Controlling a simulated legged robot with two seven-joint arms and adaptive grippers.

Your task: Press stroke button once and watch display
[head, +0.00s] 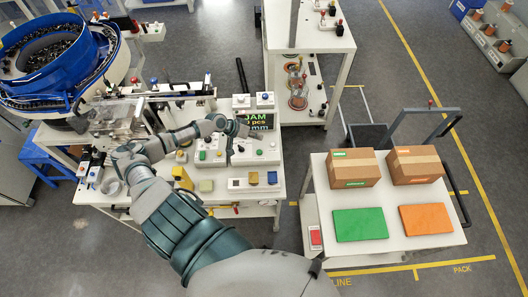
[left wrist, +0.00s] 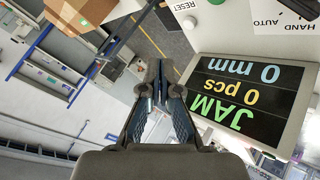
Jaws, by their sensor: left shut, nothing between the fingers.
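My left gripper (head: 236,128) is shut and empty, just in front of the display (head: 262,103) on the workbench. In the left wrist view its fingers (left wrist: 160,75) point away from the camera, beside the display (left wrist: 245,95). The display shows upside down there and reads JAM, 0 pcs and 0 mm. Several buttons sit on white boxes below the gripper, including a green button (head: 202,155). I cannot tell which button is the stroke button. My right gripper is not in view.
A blue bowl feeder (head: 92,50) stands at the far left. A white cart (head: 385,248) on the right carries cardboard boxes (head: 352,168) and green (head: 360,224) and orange (head: 426,219) panels. A yellow block (head: 182,177) sits near the bench front.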

